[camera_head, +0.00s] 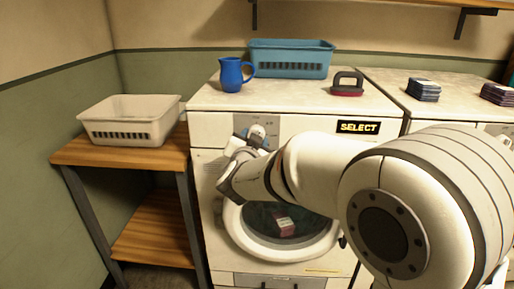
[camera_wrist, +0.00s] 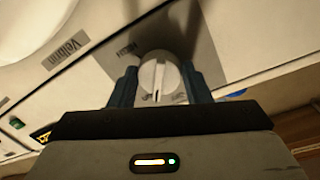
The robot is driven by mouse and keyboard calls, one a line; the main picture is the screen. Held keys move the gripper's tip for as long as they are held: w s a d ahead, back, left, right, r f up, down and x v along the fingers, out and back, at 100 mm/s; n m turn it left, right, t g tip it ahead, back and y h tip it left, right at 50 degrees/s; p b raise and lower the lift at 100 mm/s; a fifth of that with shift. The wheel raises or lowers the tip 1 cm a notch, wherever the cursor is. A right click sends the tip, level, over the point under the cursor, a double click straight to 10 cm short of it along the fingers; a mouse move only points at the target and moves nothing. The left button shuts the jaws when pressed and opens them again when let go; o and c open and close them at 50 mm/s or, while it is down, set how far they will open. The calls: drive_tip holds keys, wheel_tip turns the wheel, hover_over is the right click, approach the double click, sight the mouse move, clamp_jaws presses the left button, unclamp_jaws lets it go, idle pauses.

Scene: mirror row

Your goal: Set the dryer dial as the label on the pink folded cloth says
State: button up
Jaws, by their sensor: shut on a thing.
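The white round dial (camera_wrist: 158,80) sits on a grey panel of the dryer (camera_head: 300,122), and a slot runs across its face. My gripper (camera_wrist: 159,70) is shut on the dial, one dark finger on each side. In the head view the dial (camera_head: 257,131) shows just above my gripper. The printing around the dial is partly hidden and too blurred to read. A small pinkish block (camera_head: 285,227) shows behind the round door glass; I cannot tell if it is the pink folded cloth. No label wording on cloth is readable.
The dryer's display (camera_head: 358,127) reads "SELECT". A blue jug (camera_head: 231,75), teal basket (camera_head: 290,58) and dark-handled red-based object (camera_head: 347,84) stand on top. Dark folded stacks (camera_head: 423,90) lie on the right machine. A pale basket (camera_head: 128,120) sits on the wooden stand (camera_head: 75,151).

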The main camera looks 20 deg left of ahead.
drive_tip(key=m+b, duration=0.3)
drive_tip(key=m, duration=0.1)
drive_tip(key=m+b, duration=0.3)
drive_tip(key=m, duration=0.1)
drive_tip(key=r+m+y+b, duration=0.1)
drive_tip(key=m+b, duration=0.2)
drive_tip(key=m, duration=0.1)
drive_tip(key=shift+w+d+g, duration=0.1)
drive_tip(key=shift+d+g, duration=0.05)
drive_tip(key=shift+g, duration=0.15)
idle(0.4)
drive_tip(key=o, duration=0.7)
drive_tip(key=shift+f, duration=0.1)
drive_tip(key=shift+o, duration=1.4)
drive_tip(key=shift+f, duration=0.1)
